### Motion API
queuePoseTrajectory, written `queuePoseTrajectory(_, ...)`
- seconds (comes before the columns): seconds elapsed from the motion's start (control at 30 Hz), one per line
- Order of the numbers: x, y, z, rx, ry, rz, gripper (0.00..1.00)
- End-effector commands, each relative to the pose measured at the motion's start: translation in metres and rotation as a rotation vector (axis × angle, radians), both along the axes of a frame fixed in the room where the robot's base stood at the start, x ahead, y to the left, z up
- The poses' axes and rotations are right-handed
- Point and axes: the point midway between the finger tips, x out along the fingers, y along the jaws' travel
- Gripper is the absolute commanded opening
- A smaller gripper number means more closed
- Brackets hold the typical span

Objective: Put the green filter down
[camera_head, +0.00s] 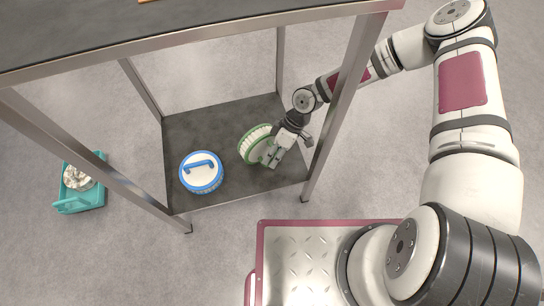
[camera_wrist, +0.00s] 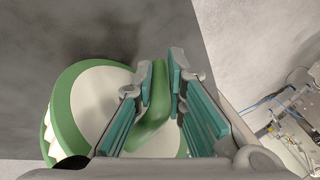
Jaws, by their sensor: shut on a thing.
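The green filter (camera_head: 255,144) is a round, pleated white drum with green rims and a green handle. It is tilted on its side at the lower shelf (camera_head: 222,122) of the metal stand; I cannot tell whether it touches the shelf. My gripper (camera_head: 272,156) is shut on its handle. In the wrist view, the green filter (camera_wrist: 95,105) fills the lower left, and its handle is between the teal finger pads of my gripper (camera_wrist: 158,90).
A blue-rimmed filter (camera_head: 201,172) stands upright on the shelf, left of the green one. Metal posts frame the shelf, and a dark top surface (camera_head: 200,25) lies above. A teal carrier (camera_head: 82,197) with a whitish thing in it is on the floor at left.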

Motion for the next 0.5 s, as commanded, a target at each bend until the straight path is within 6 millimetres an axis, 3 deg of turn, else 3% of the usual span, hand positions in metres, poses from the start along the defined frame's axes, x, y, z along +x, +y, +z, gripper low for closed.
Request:
queuePoseTrajectory(0.1, 0.0000, 0.0002, -0.0038, 0.000, 0.000, 0.001, 0.00)
queuePoseTrajectory(0.13, -0.0001, -0.0001, -0.0036, 0.000, 0.000, 0.000, 0.17)
queuePoseTrajectory(0.2, -0.0001, -0.0002, -0.0031, 0.000, 0.000, 0.000, 0.32)
queuePoseTrajectory(0.5, -0.0001, 0.0000, -0.0025, 0.000, 0.000, 0.000, 0.32)
